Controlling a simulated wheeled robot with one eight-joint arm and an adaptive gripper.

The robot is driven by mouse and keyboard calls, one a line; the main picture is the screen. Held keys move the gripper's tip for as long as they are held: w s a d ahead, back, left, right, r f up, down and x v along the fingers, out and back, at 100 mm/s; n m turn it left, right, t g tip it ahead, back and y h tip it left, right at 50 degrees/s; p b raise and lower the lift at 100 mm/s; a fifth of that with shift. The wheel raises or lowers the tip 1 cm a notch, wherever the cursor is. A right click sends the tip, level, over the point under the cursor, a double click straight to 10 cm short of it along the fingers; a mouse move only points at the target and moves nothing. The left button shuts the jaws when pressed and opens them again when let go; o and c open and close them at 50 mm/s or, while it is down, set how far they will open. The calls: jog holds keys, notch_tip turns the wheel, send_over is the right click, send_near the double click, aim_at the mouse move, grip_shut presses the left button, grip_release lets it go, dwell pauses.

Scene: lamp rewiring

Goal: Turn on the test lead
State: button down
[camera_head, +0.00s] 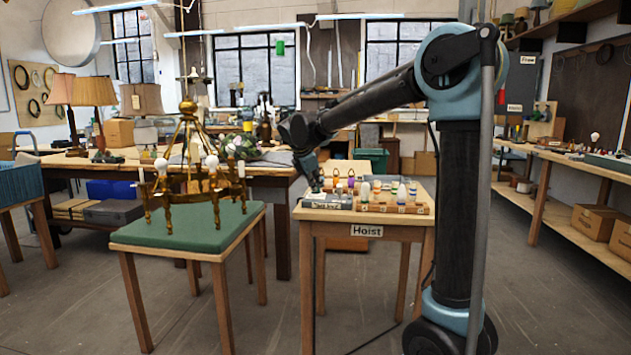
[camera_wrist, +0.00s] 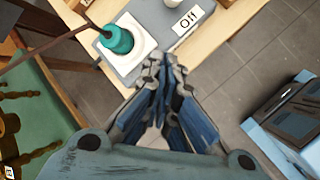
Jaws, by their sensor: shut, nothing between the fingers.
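A grey box (camera_head: 327,202) stands at the left end of the small wooden table marked "Hoist"; the lettering on its front is too small to read surely. In the wrist view, a teal round knob (camera_wrist: 117,41) sits on a white square plate on a grey panel (camera_wrist: 150,12). A label on the panel reads "Off" (camera_wrist: 188,20). A thin brown rod or cord runs left from the knob. My gripper (camera_wrist: 163,68) is shut and empty, its tips beside the plate and apart from the knob. In the head view, my gripper (camera_head: 316,184) is just above the grey box.
The Hoist table (camera_head: 366,231) also holds a wooden rack (camera_head: 395,208) with several numbered bulbs. To its left, a brass chandelier (camera_head: 191,190) with several bulbs stands on a green-topped table (camera_head: 185,240). Bare floor lies between the tables.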

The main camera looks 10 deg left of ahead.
aim_at(340, 192)
jog(key=x, duration=0.5)
jog(key=shift+w+d+r, duration=0.15)
jog(key=shift+w+d, duration=0.1)
jog(key=shift+d, duration=0.25)
jog(key=shift+w+d+r, duration=0.1)
jog(key=shift+w+d, duration=0.15)
jog(key=shift+d, duration=0.25)
jog(key=shift+w+d+r, duration=0.2)
jog(key=shift+w+d, duration=0.25)
jog(key=shift+d, duration=0.25)
